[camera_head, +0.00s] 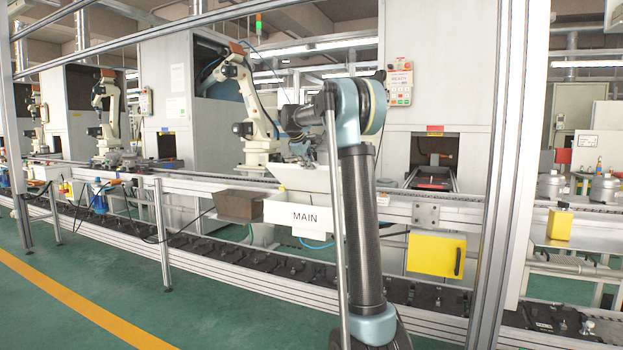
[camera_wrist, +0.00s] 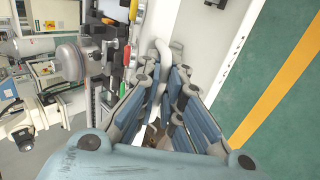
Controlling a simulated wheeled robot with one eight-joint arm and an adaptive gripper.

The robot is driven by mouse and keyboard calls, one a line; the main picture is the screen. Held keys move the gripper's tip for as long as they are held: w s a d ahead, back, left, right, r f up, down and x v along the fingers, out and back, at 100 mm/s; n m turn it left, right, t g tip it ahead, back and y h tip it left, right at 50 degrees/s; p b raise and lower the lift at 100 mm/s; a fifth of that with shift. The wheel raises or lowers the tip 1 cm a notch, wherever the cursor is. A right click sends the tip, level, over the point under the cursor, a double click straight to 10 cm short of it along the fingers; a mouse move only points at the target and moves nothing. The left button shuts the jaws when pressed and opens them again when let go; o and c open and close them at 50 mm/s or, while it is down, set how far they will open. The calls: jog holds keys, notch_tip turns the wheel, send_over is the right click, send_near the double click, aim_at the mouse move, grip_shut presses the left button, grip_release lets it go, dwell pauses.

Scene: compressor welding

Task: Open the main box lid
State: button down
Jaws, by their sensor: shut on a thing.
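The main box (camera_head: 305,218) is the white box marked MAIN on the rail in the head view. Its white lid (camera_head: 300,178) stands raised, tilted up above the box's back. My gripper (camera_head: 303,148) is at the top of the lid, partly behind my own arm. In the wrist view, my gripper's blue-grey fingers (camera_wrist: 160,105) are closed in around a white curved handle (camera_wrist: 174,58), which looks like the lid's. The exact contact is hidden between the fingers. A white panel (camera_wrist: 210,45) lies beside the handle.
A brown box (camera_head: 238,206) sits left of the main box. A yellow box (camera_head: 436,254) hangs at the right. Frame posts (camera_head: 508,170) rise at the right. The green floor at the front left is clear.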

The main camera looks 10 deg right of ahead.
jog(key=shift+g+y, duration=0.5)
jog(key=shift+g, duration=0.4)
jog(key=w+d+r, duration=0.1)
jog(key=w+r, duration=0.1)
jog(key=w+d+r, duration=0.2)
jog(key=r, duration=0.1)
jog(key=w+d+r, duration=0.1)
jog(key=w+r, duration=0.1)
jog(key=shift+w+d+r, duration=0.15)
jog(key=shift+w+r, duration=0.2)
jog(key=shift+w+d+r, duration=0.45)
jog(key=shift+w+r, duration=0.15)
jog(key=shift+w, duration=0.2)
jog(key=c, duration=1.8)
grip_release()
jog(key=shift+o, duration=0.2)
jog(key=v, duration=1.1)
jog(key=shift+s+r, duration=0.15)
jog(key=shift+r, duration=0.2)
jog(key=shift+a, duration=0.15)
